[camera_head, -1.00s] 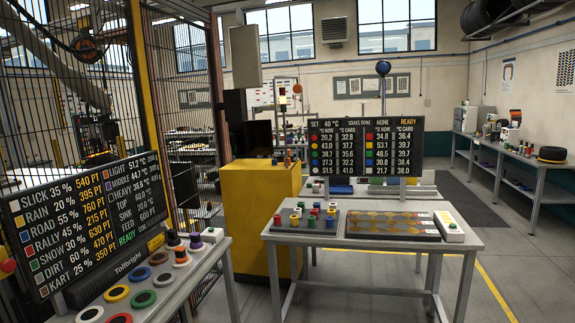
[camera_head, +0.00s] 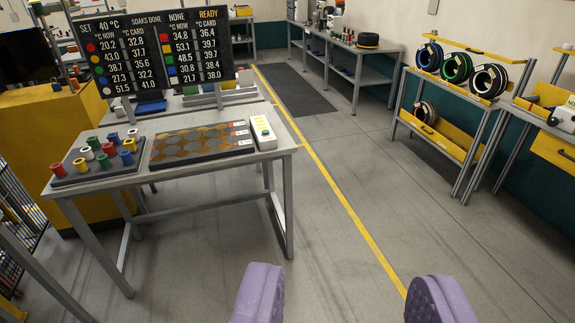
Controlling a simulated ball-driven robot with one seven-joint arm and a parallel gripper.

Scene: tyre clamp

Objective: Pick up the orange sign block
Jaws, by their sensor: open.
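My gripper (camera_head: 348,298) shows at the bottom of the view as two purple, ridged fingers set wide apart. I cannot make out the orange sign block for certain. A small orange-red item (camera_head: 528,99) lies on the bench at the far right, too small to identify. My gripper is well apart from it.
A grey table (camera_head: 280,143) at left holds a board of coloured bobbins, a dark tray (camera_head: 190,146) and a white box (camera_head: 263,133). A display board (camera_head: 155,48) stands behind. A tyre rack (camera_head: 440,128) is at right. The middle floor is clear.

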